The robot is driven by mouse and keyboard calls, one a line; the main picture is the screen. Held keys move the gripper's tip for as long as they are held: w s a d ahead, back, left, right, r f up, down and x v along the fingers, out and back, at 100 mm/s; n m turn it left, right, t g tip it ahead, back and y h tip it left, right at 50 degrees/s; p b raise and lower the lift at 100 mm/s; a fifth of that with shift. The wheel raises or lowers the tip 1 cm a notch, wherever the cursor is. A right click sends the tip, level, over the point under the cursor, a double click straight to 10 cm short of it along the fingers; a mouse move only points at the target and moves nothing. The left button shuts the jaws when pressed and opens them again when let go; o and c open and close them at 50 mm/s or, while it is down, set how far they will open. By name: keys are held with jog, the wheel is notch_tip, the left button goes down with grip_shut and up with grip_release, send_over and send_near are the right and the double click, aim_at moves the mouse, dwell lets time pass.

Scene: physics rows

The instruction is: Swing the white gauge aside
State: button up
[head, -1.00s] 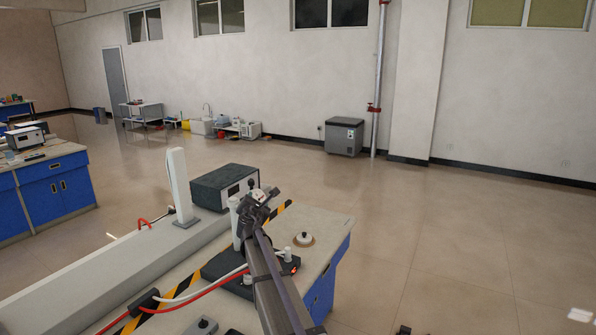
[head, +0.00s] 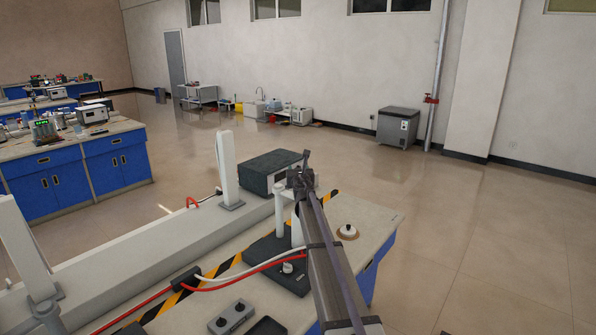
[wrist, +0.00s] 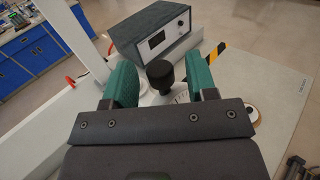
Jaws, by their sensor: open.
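My gripper (wrist: 162,72) is open, its two green fingers apart on either side of a black knob (wrist: 160,75). I cannot tell whether the fingers touch it. Below the knob, a white face with dark marks (wrist: 181,94), apparently the white gauge, shows partly in the wrist view; the knob and right finger hide the rest. In the head view my gripper (head: 304,178) is over the bench, beside a white upright post (head: 279,214) on a black base (head: 262,258). My arm hides much of what stands there.
A dark box with a display (head: 268,171) stands just behind. A tall white panel (head: 227,165) rises to the left. Red and white cables (head: 225,283) cross the bench near a control box (head: 232,316). A round white-topped item (head: 347,231) sits to the right.

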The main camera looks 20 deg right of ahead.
jog(key=shift+w+d, duration=0.15)
jog(key=shift+w, duration=0.5)
jog(key=shift+c, duration=0.5)
grip_shut()
